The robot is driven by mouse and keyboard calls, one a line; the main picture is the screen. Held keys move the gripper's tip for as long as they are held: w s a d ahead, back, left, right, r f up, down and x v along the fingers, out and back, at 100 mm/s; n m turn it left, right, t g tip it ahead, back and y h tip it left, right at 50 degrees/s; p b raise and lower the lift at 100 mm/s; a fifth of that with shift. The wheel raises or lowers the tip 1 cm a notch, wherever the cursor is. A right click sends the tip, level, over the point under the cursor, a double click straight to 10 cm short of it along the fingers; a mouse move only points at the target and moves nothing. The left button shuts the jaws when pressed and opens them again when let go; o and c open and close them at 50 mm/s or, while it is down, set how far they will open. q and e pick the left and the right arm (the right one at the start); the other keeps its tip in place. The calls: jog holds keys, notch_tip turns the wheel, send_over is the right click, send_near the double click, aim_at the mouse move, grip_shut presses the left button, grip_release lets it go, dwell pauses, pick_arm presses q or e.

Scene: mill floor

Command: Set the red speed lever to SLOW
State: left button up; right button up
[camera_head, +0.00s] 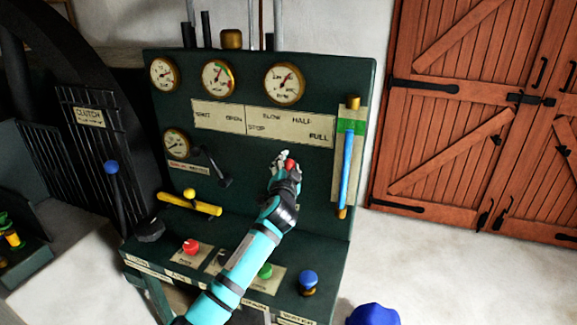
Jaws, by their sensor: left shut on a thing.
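The red speed lever's knob (291,164) shows at the tip of my left gripper (284,163), in front of the dark green panel. My left gripper is shut on it; the hand hides the lever's shaft and base. The pale label plate (287,126) above it reads STOP, SLOW, HALF and FULL. The knob is below the plate, to the right of the STOP and SLOW words and left of FULL. The exact lever setting is hard to tell. My right gripper is not in view.
A yellow handle (190,204), a dark crank (213,168), a red button (190,247), a green button (265,271) and a blue knob (308,278) surround my arm. A sight glass with blue fluid (347,170) stands right of the hand. Wooden doors (470,110) are at right.

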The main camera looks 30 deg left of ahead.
pick_arm(q)
grip_shut()
jog(key=shift+w+f, duration=0.1)
jog(key=shift+f, duration=0.05)
